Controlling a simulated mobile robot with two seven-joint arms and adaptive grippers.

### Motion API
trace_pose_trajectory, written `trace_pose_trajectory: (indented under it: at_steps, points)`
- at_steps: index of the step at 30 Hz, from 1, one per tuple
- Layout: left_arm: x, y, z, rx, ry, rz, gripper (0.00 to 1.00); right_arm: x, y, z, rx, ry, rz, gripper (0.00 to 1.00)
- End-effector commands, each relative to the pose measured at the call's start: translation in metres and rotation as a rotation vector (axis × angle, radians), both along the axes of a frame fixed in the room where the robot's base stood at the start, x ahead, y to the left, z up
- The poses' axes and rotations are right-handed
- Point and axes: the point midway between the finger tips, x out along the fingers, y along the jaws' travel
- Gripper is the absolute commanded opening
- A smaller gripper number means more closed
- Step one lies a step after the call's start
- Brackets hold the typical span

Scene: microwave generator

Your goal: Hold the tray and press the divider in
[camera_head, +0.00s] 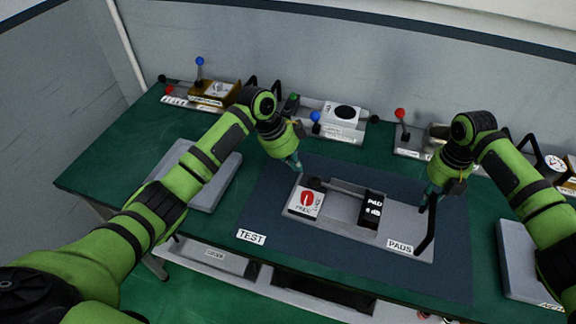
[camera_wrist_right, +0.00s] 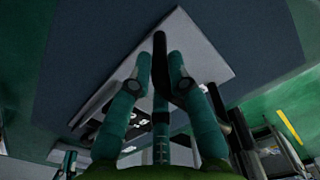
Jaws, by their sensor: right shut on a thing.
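The grey tray (camera_head: 345,225) lies on the dark mat, with a PADS label at its right front. A black upright handle (camera_head: 427,235) stands at its right end; it also shows in the right wrist view (camera_wrist_right: 160,45). My right gripper (camera_head: 424,208) is shut on this handle, its fingers on both sides of it (camera_wrist_right: 161,62). On the tray sit a white block with a red dial (camera_head: 306,201) and a black block marked PAD dB (camera_head: 372,209). No part is labelled divider. My left gripper (camera_head: 298,169) hangs near the tray's left rear corner, apart from the blocks; its finger gap is unclear.
The dark blue mat (camera_head: 270,215) is clear left of the tray, around a TEST label (camera_head: 251,237). Grey plates lie at left (camera_head: 205,170) and right (camera_head: 520,255). Lever and knob fixtures (camera_head: 335,118) line the back of the green bench.

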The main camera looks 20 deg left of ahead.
Motion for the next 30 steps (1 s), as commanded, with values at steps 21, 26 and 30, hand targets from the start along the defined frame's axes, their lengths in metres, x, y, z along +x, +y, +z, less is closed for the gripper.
trace_pose_trajectory:
  at_steps: [21,26,30]
  points:
    - [-0.014,0.027,0.069,0.000,-0.003,0.000,0.00,-0.001,0.000,-0.003,-0.001,0.004,0.003,0.00]
    - [-0.015,0.029,0.075,0.001,-0.003,0.000,0.00,-0.001,0.000,-0.003,-0.001,0.004,0.002,0.00]
    - [-0.015,0.029,0.075,0.000,-0.002,0.000,0.00,-0.001,0.000,-0.003,-0.001,0.003,0.002,0.00]
